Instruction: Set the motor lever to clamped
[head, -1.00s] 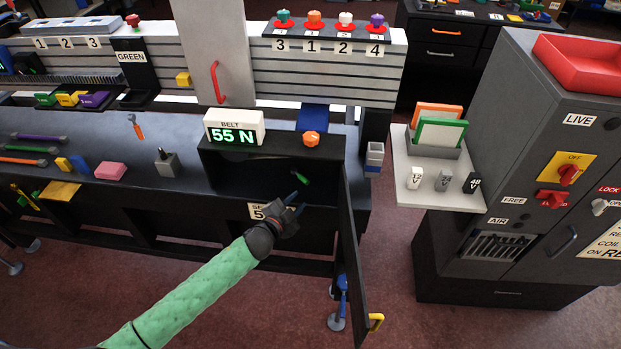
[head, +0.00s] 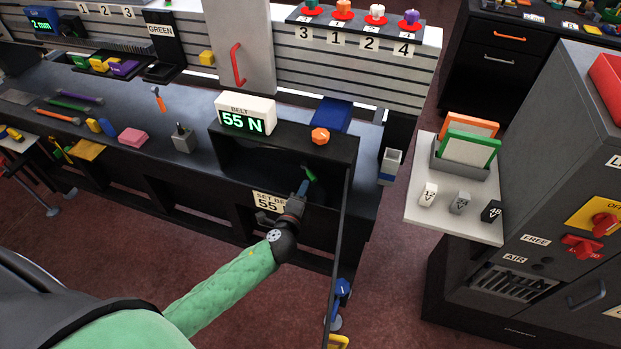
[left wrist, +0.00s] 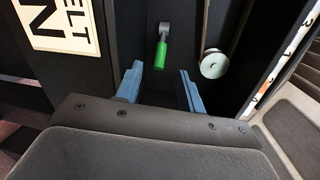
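The motor lever (head: 311,173) has a green handle and sits inside the dark open compartment under the belt display (head: 246,115), which reads 55 N. In the left wrist view the green lever (left wrist: 161,52) hangs from a grey pivot, handle pointing down in the picture. My left gripper (head: 303,188) is at the compartment opening, just short of the lever. In the left wrist view its blue fingers (left wrist: 160,72) are open, with the lever between and beyond their tips, and nothing held. My right gripper is out of view.
A pulley with a belt (left wrist: 214,65) is right of the lever. A "SET BELT 55" label (head: 268,203) is below the opening. An orange knob (head: 320,136) is on top of the housing.

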